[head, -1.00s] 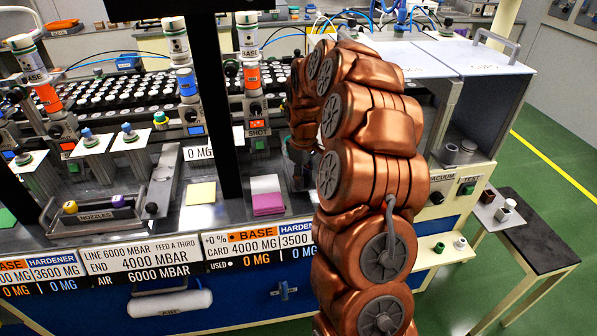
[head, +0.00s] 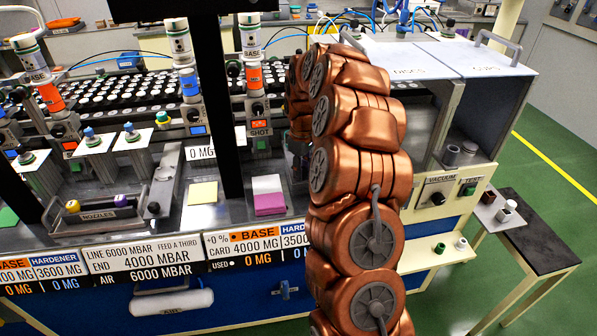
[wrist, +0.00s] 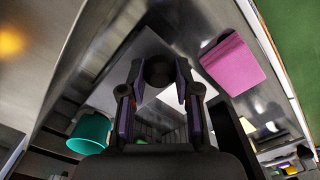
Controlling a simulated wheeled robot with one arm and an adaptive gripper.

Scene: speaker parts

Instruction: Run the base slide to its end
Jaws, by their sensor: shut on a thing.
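My gripper (wrist: 159,84) is in the middle of the wrist view, its two fingers closed around a dark round knob (wrist: 158,70). A pale flat plate lies under and around the knob. I cannot tell for sure whether the knob belongs to the base slide, nor how far the slide stands from its end. In the head view my own copper arm hides the gripper and the knob. The dispensing station with a BASE cartridge (head: 254,68) and its SHOT display (head: 260,124) shows just left of the arm.
A pink pad (head: 270,203) lies at the bench front; it also shows in the wrist view (wrist: 231,63). A teal cup (wrist: 90,133) stands lower left in the wrist view.

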